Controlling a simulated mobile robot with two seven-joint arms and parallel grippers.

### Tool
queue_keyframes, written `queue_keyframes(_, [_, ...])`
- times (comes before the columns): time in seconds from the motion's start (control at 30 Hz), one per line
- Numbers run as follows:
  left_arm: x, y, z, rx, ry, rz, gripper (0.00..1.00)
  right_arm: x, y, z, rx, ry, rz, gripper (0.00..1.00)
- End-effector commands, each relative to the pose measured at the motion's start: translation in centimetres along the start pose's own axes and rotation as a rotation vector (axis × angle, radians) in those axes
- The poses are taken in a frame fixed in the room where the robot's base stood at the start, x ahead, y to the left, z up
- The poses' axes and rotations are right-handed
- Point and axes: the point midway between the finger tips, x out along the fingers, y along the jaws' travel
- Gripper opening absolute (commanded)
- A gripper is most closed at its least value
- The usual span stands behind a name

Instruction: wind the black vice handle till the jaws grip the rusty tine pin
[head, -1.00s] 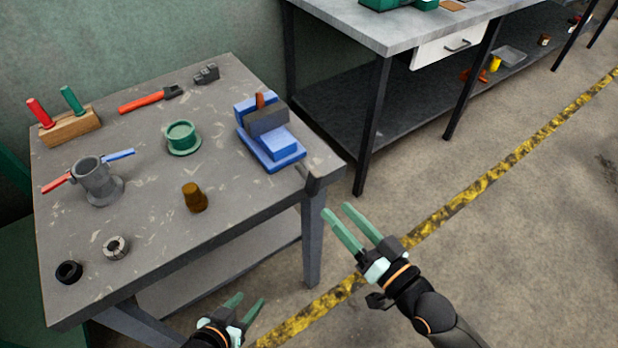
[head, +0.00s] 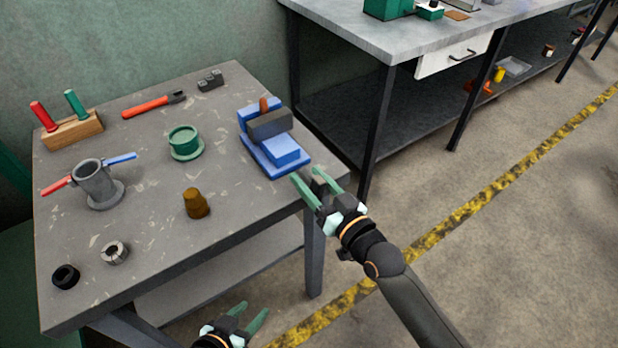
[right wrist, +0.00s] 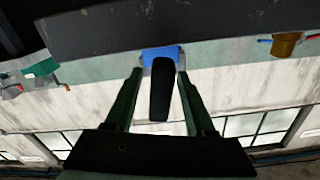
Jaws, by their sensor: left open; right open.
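The blue vice (head: 283,150) stands at the table's right corner, with a dark grey jaw block (head: 270,125). The rusty tine pin (head: 264,103) stands upright behind that block; whether the jaws touch it I cannot tell. My right gripper (head: 307,182) is open at the vice's front end. In the right wrist view the black handle (right wrist: 161,90) lies between its two spread fingers, with gaps on both sides, and a bit of the blue vice (right wrist: 151,54) shows behind. My left gripper (head: 253,314) is open and empty, low in front of the table.
The grey table (head: 150,238) also holds a green flanged cup (head: 185,145), a brown plug (head: 196,204), a grey flanged cylinder (head: 97,183), rings and an orange-handled tool (head: 147,107). A second bench (head: 375,38) stands behind right. The floor at right is clear.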

Motion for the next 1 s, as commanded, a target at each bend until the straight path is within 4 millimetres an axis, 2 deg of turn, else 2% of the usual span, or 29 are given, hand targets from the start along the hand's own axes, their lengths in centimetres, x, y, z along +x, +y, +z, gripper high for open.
queue_keyframes(0.1, [0.08, 0.07, -0.16, 0.001, 0.003, 0.002, 0.5, 0.59, -0.06, 0.02, 0.001, -0.001, -0.001, 0.55])
queue_keyframes(0.37, [0.06, 0.15, -0.2, 0.002, 0.005, 0.004, 0.5, 0.67, -0.05, 0.01, 0.0, -0.001, -0.001, 0.55])
queue_keyframes(0.87, [-0.07, 0.23, 0.14, 0.0, 0.0, 0.005, 0.5, 0.63, -0.05, 0.03, 0.001, -0.001, -0.001, 0.0])
queue_keyframes(1.0, [-0.09, 0.24, 0.23, -0.001, -0.002, 0.005, 0.5, 0.63, -0.06, 0.03, 0.001, -0.001, -0.001, 0.0])
